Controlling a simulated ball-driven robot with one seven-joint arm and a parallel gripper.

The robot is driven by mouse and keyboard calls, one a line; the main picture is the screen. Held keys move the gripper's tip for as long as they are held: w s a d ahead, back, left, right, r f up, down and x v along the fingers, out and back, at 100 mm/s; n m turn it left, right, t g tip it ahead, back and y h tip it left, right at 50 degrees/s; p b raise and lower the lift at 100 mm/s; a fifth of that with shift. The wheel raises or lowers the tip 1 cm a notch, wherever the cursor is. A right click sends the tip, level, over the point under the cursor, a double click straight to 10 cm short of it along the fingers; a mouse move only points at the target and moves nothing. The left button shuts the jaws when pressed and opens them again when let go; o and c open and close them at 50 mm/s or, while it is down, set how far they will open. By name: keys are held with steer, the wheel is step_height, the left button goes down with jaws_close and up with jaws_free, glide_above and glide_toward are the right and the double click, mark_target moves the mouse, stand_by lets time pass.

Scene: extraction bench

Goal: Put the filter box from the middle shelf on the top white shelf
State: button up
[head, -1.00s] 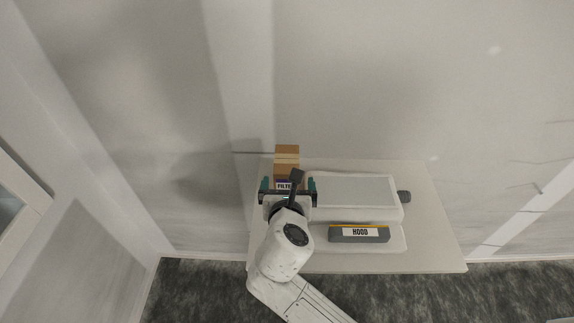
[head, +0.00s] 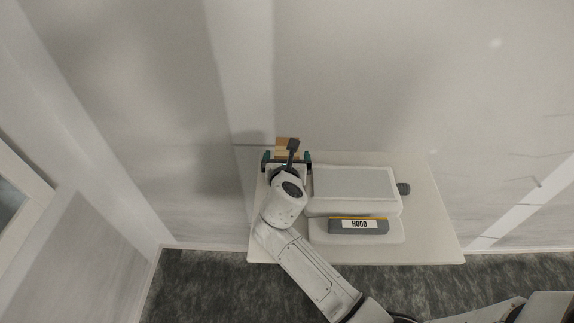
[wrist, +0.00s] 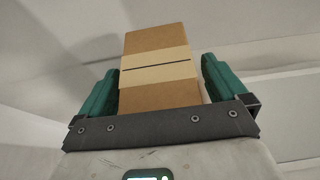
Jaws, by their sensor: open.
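The filter box (head: 282,142) is a brown cardboard box with a paler band. In the head view it stands near the back wall, at the left end of the white bench, mostly hidden by my gripper (head: 287,157). In the wrist view the box (wrist: 160,68) stands between the two teal fingers of my gripper (wrist: 160,80), with a narrow gap at the left finger. The gripper is open around it. The box's label is not visible now. I cannot tell which shelf it rests on.
A white device (head: 354,185) with a dark knob (head: 403,189) stands just right of my gripper. A grey block labelled HOOD (head: 358,226) is at its front. The right part of the white bench top (head: 432,215) is clear. The wall is close behind the box.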

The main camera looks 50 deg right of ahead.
steer(key=shift+c, duration=0.3)
steer(key=c, duration=1)
steer(key=shift+c, duration=1.2)
steer(key=shift+r, duration=0.15)
